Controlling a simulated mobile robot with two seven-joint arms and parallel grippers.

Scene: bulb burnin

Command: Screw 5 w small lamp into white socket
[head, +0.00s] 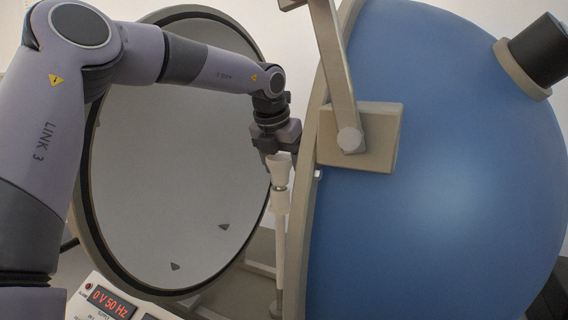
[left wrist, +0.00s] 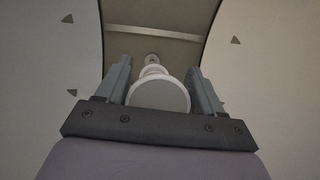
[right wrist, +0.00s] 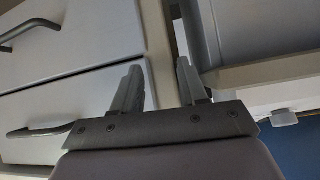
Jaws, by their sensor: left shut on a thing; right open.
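My left gripper (head: 278,152) points straight down and is shut on a white lamp (head: 278,167), gripped near its wide top. In the left wrist view the lamp (left wrist: 159,94) shows as a round white disc between the two fingers (left wrist: 160,88). The white socket (head: 280,200) stands upright on a pale post (head: 280,245), directly below the lamp and in line with it. The lamp's lower end meets or nearly meets the socket's top; I cannot tell how deep it sits. My right gripper (right wrist: 158,88) is open and empty, away from the lamp.
The open sphere surrounds the post: a pale-lined half (head: 170,170) on the left, a blue half (head: 450,160) close on the right. A panel reading 0 V 50 Hz (head: 108,302) stands at the lower left. Drawers (right wrist: 60,70) with handles show in the right wrist view.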

